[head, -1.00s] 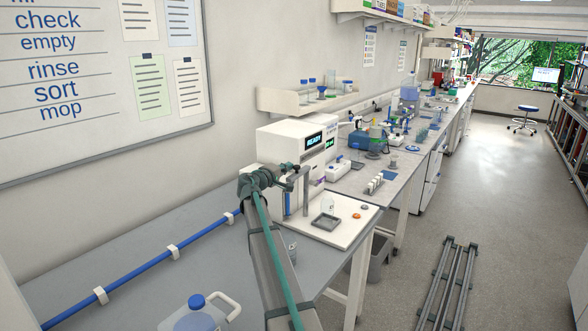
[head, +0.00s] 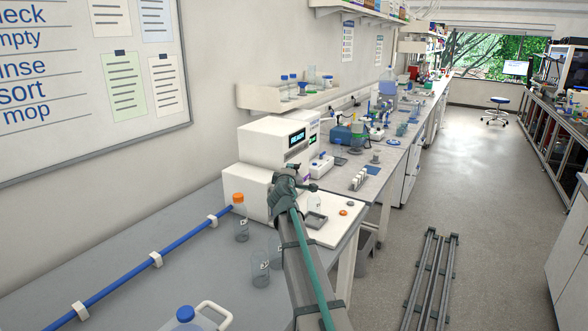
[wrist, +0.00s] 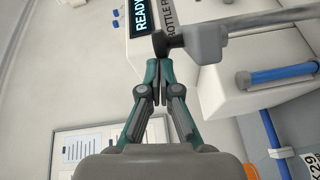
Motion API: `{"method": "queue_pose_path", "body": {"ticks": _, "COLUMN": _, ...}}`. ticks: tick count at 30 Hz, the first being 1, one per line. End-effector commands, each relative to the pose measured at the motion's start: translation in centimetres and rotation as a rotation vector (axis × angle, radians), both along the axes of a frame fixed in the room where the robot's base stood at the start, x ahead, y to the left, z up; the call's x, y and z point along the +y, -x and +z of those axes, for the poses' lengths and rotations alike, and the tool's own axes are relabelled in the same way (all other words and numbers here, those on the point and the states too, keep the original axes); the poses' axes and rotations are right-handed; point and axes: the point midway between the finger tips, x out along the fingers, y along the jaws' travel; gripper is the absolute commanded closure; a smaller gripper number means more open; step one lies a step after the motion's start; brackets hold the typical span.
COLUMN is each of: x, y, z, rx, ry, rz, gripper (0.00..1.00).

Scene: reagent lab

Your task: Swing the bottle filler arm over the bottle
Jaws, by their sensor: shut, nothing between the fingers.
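The white bottle filler (head: 268,150) with a lit READY display stands on the bench in the head view. In the wrist view, the grey filler arm (wrist: 207,42) has a block with a dark knob and a rod running right. My gripper (wrist: 157,66) is shut and empty, its fingertips close to the block and knob; I cannot tell whether they touch. In the head view my wrist hides much of the filler arm.
An orange-capped bottle (head: 240,218) and a clear beaker (head: 260,268) stand on the near bench. A blue pipe (head: 120,273) runs along the wall. A blue-capped jug (head: 187,318) is at the front. Floor rails (head: 432,280) lie to the right.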

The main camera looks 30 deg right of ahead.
Motion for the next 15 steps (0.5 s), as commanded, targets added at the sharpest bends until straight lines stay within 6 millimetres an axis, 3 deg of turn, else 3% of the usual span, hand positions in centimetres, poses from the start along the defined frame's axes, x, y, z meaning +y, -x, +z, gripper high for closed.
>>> {"method": "queue_pose_path", "body": {"ticks": 15, "x": -4.8, "y": 1.2, "z": 0.0, "rx": -0.001, "ry": -0.001, "rz": 0.002, "gripper": 1.0}}
